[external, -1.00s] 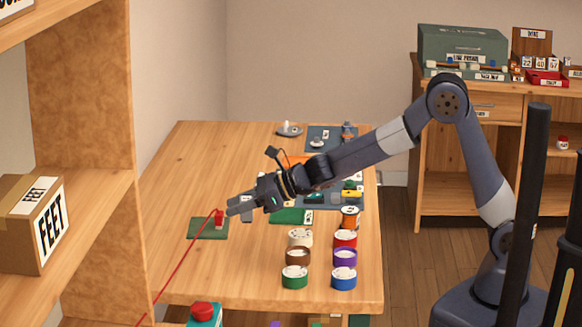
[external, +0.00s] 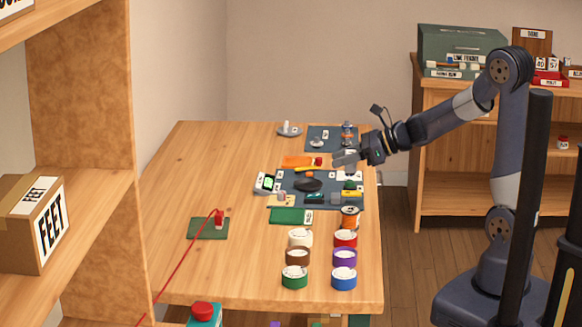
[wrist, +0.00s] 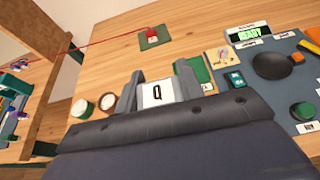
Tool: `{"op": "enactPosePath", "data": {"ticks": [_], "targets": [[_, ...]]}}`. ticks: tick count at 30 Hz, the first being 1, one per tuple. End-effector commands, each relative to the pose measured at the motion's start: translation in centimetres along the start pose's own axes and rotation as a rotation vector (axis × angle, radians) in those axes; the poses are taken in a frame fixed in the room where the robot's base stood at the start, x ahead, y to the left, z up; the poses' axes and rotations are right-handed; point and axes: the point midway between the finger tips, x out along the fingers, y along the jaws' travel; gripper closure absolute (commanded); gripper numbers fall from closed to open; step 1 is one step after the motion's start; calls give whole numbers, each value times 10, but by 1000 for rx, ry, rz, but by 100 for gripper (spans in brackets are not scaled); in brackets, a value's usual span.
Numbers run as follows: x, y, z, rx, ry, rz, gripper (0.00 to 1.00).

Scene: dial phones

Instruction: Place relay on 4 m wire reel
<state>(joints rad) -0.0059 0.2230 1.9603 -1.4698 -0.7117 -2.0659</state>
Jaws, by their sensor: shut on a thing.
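My gripper (external: 342,159) is over the back right part of the table. In the wrist view its fingers (wrist: 158,92) are shut on a white-faced block (wrist: 158,94) with a black mark; I cannot tell for sure that this is the relay. Wire reels stand at the table's front right: white (external: 300,238), red (external: 345,239), brown (external: 298,257), purple (external: 345,258), green (external: 294,277) and blue (external: 343,279). Their length marks are too small to read. My gripper is behind and apart from them. Two reels (wrist: 82,108) (wrist: 107,101) show at left in the wrist view.
A dark mat (external: 290,184) with a black disc (external: 308,185) and small parts lies below my gripper. An orange-and-black reel (external: 350,217) stands by a green card (external: 290,216). A red piece with a red wire (external: 219,218) stands on a green mat (external: 198,233).

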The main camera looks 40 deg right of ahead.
Motion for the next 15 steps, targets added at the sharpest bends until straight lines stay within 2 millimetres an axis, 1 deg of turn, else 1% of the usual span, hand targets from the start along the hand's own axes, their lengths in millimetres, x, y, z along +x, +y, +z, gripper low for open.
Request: {"op": "enactPosePath", "data": {"ticks": [2, 7, 9, 14, 15], "targets": [[1, -1, -11, 5, 3, 0, 88], [13, 0, -43, 7, 5, 2, 88], [17, 0, -52, 5, 4, 0, 88], [23, 0, -64, 3, 2, 0, 88], [25, 0, -70, 5, 3, 1, 88]]}}
